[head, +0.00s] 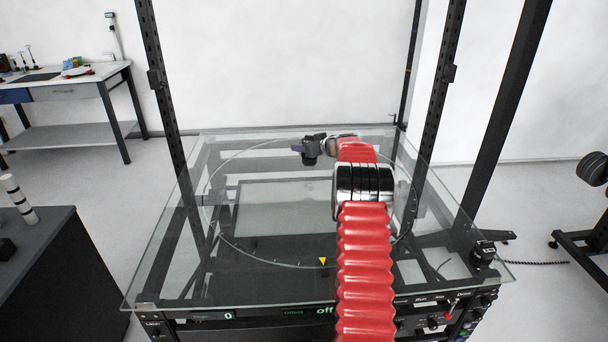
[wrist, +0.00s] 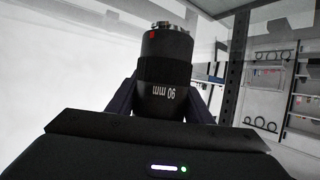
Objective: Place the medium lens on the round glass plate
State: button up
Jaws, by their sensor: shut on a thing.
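My gripper (head: 304,149) is shut on a black lens (wrist: 165,68) marked "90 mm". In the wrist view the lens stands between the two dark fingers, with a red dot and a metal mount at its top end. In the head view my red arm reaches over the round glass plate (head: 270,247), and the gripper is over its far part. The lens is small there and hard to tell from the gripper. I cannot tell whether it touches the glass. The plate is clear, with a thin round outline, and my arm hides part of its right side.
A yellow triangle (head: 322,261) marks the near rim. Black posts (head: 167,100) rise around the glass table. A small black object (head: 484,252) sits at its right corner. The plate's left part is clear.

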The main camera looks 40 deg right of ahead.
jog(key=shift+f, duration=2.2)
jog(key=shift+f, duration=1.85)
jog(key=shift+f, duration=0.1)
jog(key=o, duration=1.4)
jog(key=shift+f, duration=0.1)
jog(key=shift+s, duration=0.1)
jog(key=shift+s+r, duration=0.35)
jog(key=shift+s, duration=0.1)
jog(key=v, duration=1)
jog(key=shift+s+a+r, duration=0.1)
jog(key=shift+s, duration=0.3)
